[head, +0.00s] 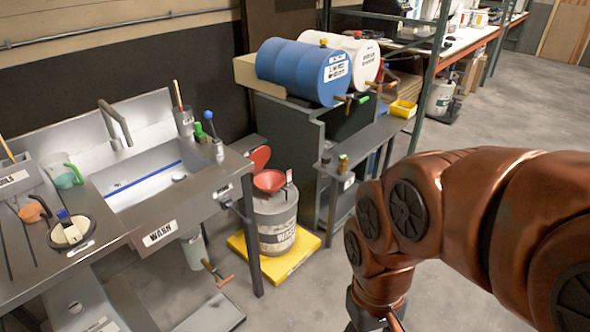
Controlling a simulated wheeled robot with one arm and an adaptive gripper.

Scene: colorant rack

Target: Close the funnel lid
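The red funnel (269,181) sits on top of a grey waste can (276,222) on the floor. Its round red lid (260,158) stands tilted up behind the funnel's rim, so the funnel is open. My gripper (374,324) is at the bottom edge of the head view, to the right of the can and well apart from it. Only its upper part shows; its fingertips are cut off by the frame, so I cannot see whether it is open or holds anything.
The can stands on a yellow base (248,252), close to the right leg of the wash sink table (252,235). A narrow side shelf (372,138) and dark cabinet flank it on the right. Blue (300,72) and white drums lie above.

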